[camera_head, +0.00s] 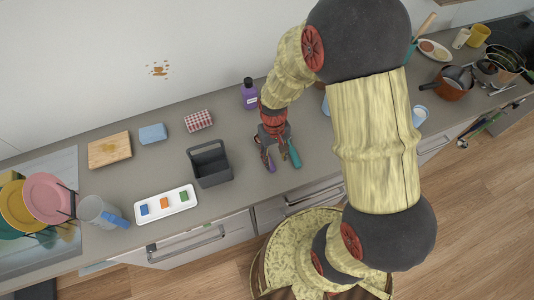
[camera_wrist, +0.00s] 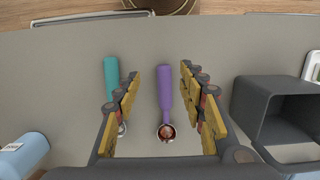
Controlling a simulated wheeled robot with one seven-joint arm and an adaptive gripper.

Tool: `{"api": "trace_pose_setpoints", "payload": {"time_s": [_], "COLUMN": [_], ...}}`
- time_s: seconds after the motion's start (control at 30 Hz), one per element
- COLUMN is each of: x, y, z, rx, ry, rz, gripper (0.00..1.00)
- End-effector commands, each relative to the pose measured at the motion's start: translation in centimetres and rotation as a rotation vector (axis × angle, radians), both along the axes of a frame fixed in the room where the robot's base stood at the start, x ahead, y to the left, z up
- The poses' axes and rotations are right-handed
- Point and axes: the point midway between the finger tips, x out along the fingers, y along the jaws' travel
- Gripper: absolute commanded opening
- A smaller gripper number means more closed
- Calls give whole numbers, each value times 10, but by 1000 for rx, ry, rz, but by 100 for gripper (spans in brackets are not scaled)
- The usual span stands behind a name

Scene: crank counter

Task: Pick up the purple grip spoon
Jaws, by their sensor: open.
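The purple grip spoon (camera_wrist: 165,92) lies on the grey counter in the wrist view, its handle toward the top and its round metal bowl toward the bottom. Something reddish-brown shows in the bowl. My gripper (camera_wrist: 162,82) is open, with one finger on each side of the spoon and a gap to both. In the head view my gripper (camera_head: 270,141) is low over the counter, and part of the purple handle (camera_head: 270,163) shows beside it. A similar teal-handled utensil (camera_wrist: 111,80) lies just left of the left finger in the wrist view; its lower end is partly hidden.
A dark grey caddy (camera_head: 211,165) stands left of my gripper. A white tray (camera_head: 165,205) with coloured blocks is farther left. A purple bottle (camera_head: 250,94) stands behind. A light blue container (camera_wrist: 22,154) is at the wrist view's lower left.

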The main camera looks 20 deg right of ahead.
Motion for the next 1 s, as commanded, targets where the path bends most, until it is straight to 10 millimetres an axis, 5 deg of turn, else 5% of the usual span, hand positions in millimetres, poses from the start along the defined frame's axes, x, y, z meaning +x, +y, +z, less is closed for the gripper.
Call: {"api": "trace_pose_setpoints", "payload": {"time_s": [0.13,0.8,1.0], "x": [45,46,47], "y": [-1,7,7], "z": [-7,-77,-85], "rx": [-2,-2,-2], "ry": [-110,-129,-131], "rz": [6,10,10], "gripper": [41,41,41]}}
